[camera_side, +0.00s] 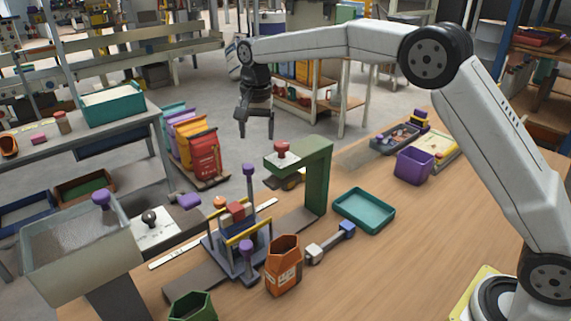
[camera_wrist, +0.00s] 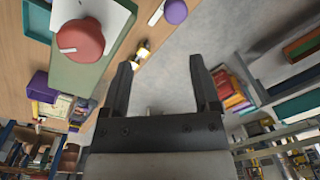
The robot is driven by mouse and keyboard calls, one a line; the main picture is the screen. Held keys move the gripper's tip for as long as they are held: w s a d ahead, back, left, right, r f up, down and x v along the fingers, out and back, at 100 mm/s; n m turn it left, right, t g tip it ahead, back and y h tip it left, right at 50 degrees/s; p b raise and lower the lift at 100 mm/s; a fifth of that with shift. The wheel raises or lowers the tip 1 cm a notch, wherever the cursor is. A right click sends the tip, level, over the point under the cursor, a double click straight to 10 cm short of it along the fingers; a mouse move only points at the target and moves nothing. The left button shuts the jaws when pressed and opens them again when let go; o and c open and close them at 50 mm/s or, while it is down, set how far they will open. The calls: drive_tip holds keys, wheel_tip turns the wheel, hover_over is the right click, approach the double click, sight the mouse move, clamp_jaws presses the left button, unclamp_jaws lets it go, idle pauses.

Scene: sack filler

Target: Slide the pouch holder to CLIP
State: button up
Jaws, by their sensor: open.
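What looks like the pouch holder (camera_side: 222,250) is a grey-blue carriage with yellow bars and upright posts topped by purple knobs. It sits on a dark track (camera_side: 180,284) on the wooden bench, and red and brown blocks show inside it. A green arch-shaped stand (camera_side: 318,178) with a red knob (camera_side: 281,150) stands over the track to its right; the red knob also shows in the wrist view (camera_wrist: 82,39). I cannot read a CLIP label. My gripper (camera_side: 242,135) is open and empty, high above and behind the holder, apart from it. Its fingers also show in the wrist view (camera_wrist: 160,75).
An orange pouch (camera_side: 283,277) stands in front of the holder, beside a grey-and-blue bar-shaped object (camera_side: 330,244). A teal tray (camera_side: 364,211) and purple bin (camera_side: 414,167) lie to the right. A hopper (camera_side: 80,250) stands left. Colored sacks (camera_side: 203,153) stand on the floor behind.

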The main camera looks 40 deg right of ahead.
sight(248, 166)
drive_tip(key=shift+w+a+f+m, duration=0.2)
drive_tip(key=shift+w+a+m, duration=0.05)
drive_tip(key=shift+a, duration=0.45)
drive_tip(key=shift+w+a+f+m, duration=0.15)
drive_tip(key=shift+w+a+m, duration=0.1)
drive_tip(key=shift+a, duration=0.4)
drive_tip(key=shift+f, duration=0.15)
drive_tip(key=shift+f, duration=3.75)
drive_tip(key=shift+s, duration=0.1)
clamp_jaws()
